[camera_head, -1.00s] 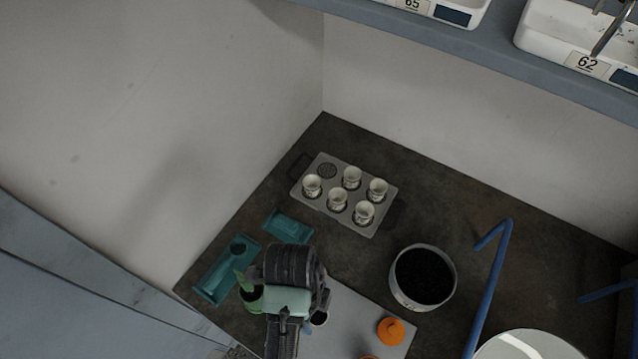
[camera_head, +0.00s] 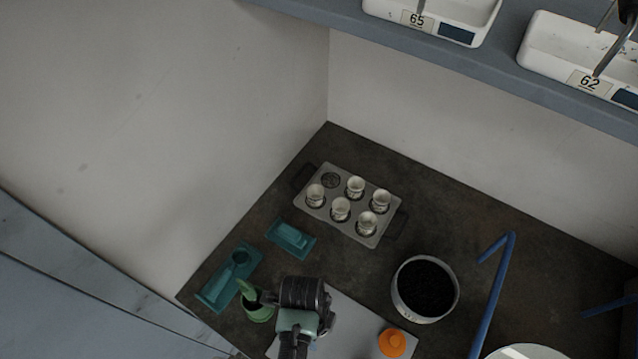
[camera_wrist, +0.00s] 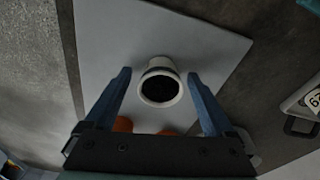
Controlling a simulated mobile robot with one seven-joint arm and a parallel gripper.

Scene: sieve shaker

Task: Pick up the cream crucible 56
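A cream crucible (camera_wrist: 160,88) with a dark inside stands on a pale grey board (camera_wrist: 105,45) in the wrist view; no number on it is readable. My gripper (camera_wrist: 159,73) is open, with one blue finger on each side of the crucible and a gap showing on both sides. In the head view my wrist (camera_head: 302,295) covers this spot, so the crucible is hidden there. Several other cream cups (camera_head: 341,207) sit in a grey tray (camera_head: 353,232) farther back, with one place in it empty.
A round pan of dark grains (camera_head: 427,288) stands right of the board, near an orange knobbed piece (camera_head: 392,343). A green vessel (camera_head: 257,308) and teal holders (camera_head: 290,239) are at left. A blue bar (camera_head: 495,290) rises at right.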

